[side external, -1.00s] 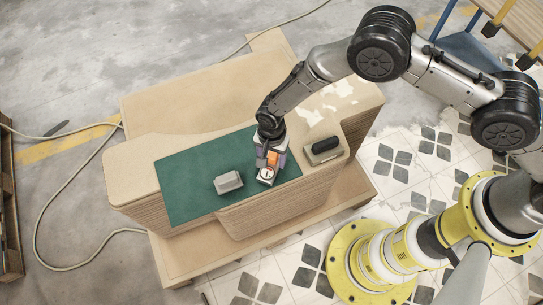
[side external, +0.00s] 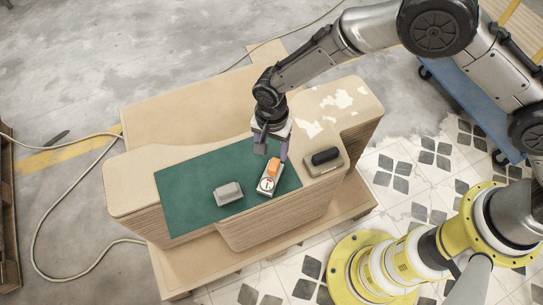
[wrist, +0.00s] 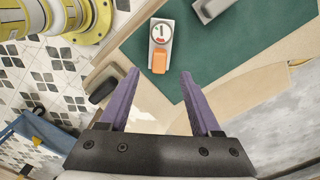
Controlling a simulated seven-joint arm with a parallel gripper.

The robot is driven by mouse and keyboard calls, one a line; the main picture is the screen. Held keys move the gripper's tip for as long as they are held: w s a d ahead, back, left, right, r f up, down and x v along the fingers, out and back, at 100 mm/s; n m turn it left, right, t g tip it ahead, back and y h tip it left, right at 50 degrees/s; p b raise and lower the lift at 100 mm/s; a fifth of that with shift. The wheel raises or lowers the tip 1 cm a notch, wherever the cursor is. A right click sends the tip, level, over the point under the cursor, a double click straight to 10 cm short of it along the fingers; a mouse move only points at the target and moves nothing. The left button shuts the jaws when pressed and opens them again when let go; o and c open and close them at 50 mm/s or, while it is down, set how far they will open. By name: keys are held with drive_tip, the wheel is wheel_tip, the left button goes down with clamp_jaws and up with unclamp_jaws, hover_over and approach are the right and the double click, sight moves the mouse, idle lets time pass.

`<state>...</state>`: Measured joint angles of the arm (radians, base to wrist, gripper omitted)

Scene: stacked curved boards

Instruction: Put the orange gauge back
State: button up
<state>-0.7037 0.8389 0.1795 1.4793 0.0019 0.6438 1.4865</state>
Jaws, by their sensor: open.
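The orange gauge (side external: 272,168) has an orange block at one end and a round white dial with a red mark at the other, on a pale base. It lies on the green mat (side external: 185,180), towards the mat's right end. In the wrist view the gauge (wrist: 160,47) lies beyond my fingertips, roughly midway between them, with its orange end towards me. My gripper (side external: 272,147) is open and empty, above and just behind the gauge in the side view. Its two purple fingers (wrist: 159,73) are spread in the wrist view, apart from the gauge.
A grey block (side external: 228,193) sits on the mat left of the gauge. A dark, rounded piece on a tan base (side external: 325,158) sits right of the mat on the curved wooden boards (side external: 130,180). The mat's left part is clear.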

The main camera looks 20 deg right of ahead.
drive_tip(key=shift+r, duration=0.6)
drive_tip(key=s+d+r+n+t+y, duration=0.1)
drive_tip(key=d+r+n, duration=0.1)
drive_tip(key=d+r, duration=0.75)
drive_tip(key=d+r+n+t, duration=0.1)
drive_tip(key=d+r+n, duration=0.1)
drive_tip(key=d+r, duration=0.8)
drive_tip(key=s+d+r+n+t, duration=0.2)
drive_tip(key=s+d+r, duration=0.6)
drive_tip(key=s+r, duration=0.25)
drive_tip(key=s+d+n+t+h, duration=0.1)
drive_tip(key=s+d+n, duration=0.2)
drive_tip(key=s, duration=0.7)
drive_tip(key=shift+s+d+t, duration=0.3)
drive_tip(key=shift+s+d, duration=0.05)
drive_tip(key=shift+d, duration=0.8)
